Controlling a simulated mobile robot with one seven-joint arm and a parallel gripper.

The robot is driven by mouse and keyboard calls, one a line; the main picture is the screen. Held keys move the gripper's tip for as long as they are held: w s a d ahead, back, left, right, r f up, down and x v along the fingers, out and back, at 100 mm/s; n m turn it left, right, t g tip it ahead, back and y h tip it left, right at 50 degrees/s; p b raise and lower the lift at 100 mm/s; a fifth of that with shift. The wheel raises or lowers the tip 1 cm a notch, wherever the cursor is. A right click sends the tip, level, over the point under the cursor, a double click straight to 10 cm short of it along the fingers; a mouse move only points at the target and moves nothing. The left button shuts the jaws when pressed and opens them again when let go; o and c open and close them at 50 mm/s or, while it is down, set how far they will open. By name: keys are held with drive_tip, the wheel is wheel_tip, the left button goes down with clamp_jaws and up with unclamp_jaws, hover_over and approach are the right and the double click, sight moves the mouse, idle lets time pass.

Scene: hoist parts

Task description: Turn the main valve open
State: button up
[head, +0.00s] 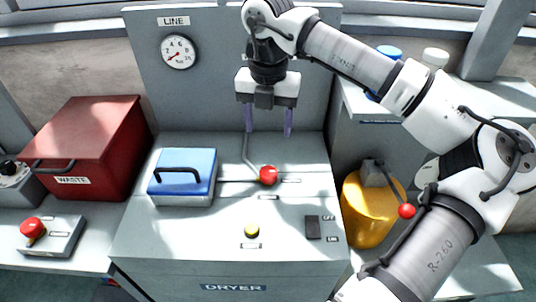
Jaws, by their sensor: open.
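No label reading main valve is legible. A lever with a red ball knob (268,175) stands on the dryer top; its grey rod runs from behind my left finger to the ball. A second red-knobbed lever (406,211) is at the yellow cylinder (365,212) on the right. My gripper (268,134) points down, its two purple fingers spread apart and empty. In the picture it is just above the first red ball; its height and depth over the lever are hard to tell.
The dryer (180,243) also carries a blue handled lid (184,177), a yellow button (251,231) and a dark switch (313,227). A LINE gauge (178,51) is on the back panel. A red waste box (92,147) and a red-knob control (33,229) are left.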

sight(268, 172)
drive_tip(key=f+p, duration=0.1)
drive_tip(key=f, duration=0.6)
drive_tip(key=f+p, duration=0.1)
drive_tip(key=f, duration=0.5)
drive_tip(key=shift+s+f+p, duration=0.2)
drive_tip(key=shift+f+p, duration=0.15)
drive_tip(key=c, duration=1)
